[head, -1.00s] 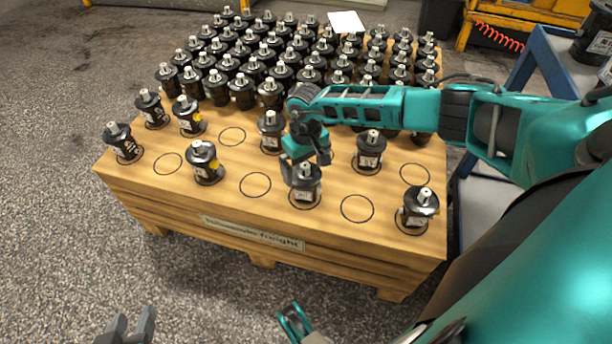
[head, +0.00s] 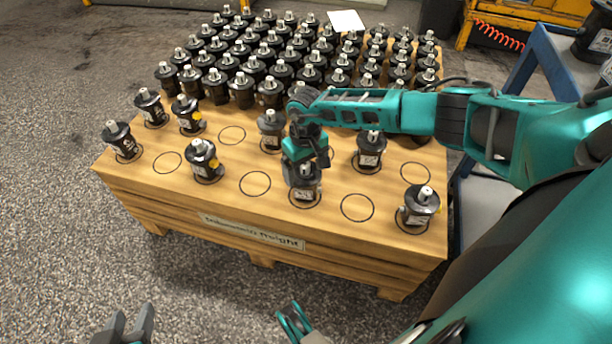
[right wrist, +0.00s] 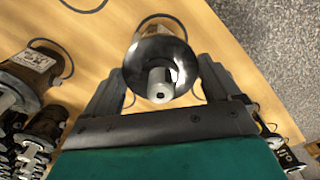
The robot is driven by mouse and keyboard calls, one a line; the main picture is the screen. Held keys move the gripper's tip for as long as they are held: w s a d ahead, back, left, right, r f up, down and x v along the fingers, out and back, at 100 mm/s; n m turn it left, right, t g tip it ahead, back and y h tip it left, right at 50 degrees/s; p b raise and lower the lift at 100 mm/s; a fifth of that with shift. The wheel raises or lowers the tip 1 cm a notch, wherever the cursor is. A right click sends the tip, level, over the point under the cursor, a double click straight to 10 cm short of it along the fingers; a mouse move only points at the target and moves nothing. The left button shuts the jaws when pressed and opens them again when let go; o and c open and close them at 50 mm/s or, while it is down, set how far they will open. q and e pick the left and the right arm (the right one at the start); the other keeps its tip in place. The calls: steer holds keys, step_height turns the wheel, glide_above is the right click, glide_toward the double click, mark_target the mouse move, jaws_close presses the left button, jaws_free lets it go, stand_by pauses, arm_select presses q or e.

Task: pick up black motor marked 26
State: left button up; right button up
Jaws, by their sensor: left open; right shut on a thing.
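A black motor with a silver shaft and a white label (head: 305,192) stands upright in a drawn circle near the front of the wooden crate. Its number cannot be read here. My right gripper (head: 303,170) is over it from above, with its fingers around the motor's upper part. In the right wrist view the motor (right wrist: 160,78) sits between the two fingers of the gripper (right wrist: 161,88), shaft towards the camera. The gripper is shut on it. My left gripper (head: 126,328) is open and empty at the bottom left, away from the crate.
The wooden crate top (head: 330,225) has several empty drawn circles. Single motors stand around, including one to the right (head: 419,205), one behind (head: 271,132) and one with a yellow part (head: 203,160). Dense rows of motors fill the back. A blue trolley (head: 530,75) stands right.

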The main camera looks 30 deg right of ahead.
steer(key=c, duration=0.5)
steer(key=shift+w+r, duration=0.15)
steer(key=shift+c, duration=0.2)
steer(key=shift+r, duration=0.1)
